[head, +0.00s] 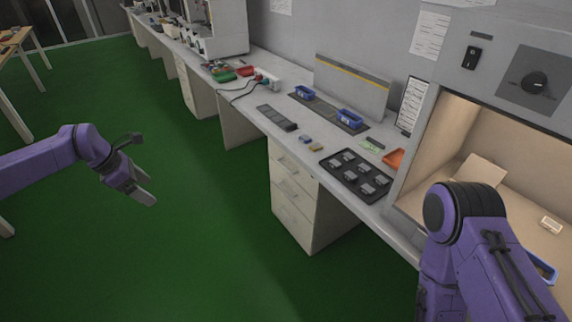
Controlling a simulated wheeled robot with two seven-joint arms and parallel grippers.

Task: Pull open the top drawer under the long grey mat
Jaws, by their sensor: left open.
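The long grey mat (327,113) lies on the long grey bench, with a blue bin standing near each end. Below the bench is a pale drawer cabinet (318,222). Its top drawer (291,167) looks closed, flush with the drawers under it. My left gripper (149,189) is open and empty over the green floor, well to the left of the cabinet and apart from it. My right arm comes in at the lower right, in front of the lit booth; its gripper is not visible.
The bench (384,210) carries a black tray (360,175) of small grey parts, a dark strip (277,118) and an orange bin (394,159). A lit booth (437,130) stands at the right. Green floor between my left gripper and the cabinet is clear. A wooden table (14,38) stands far left.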

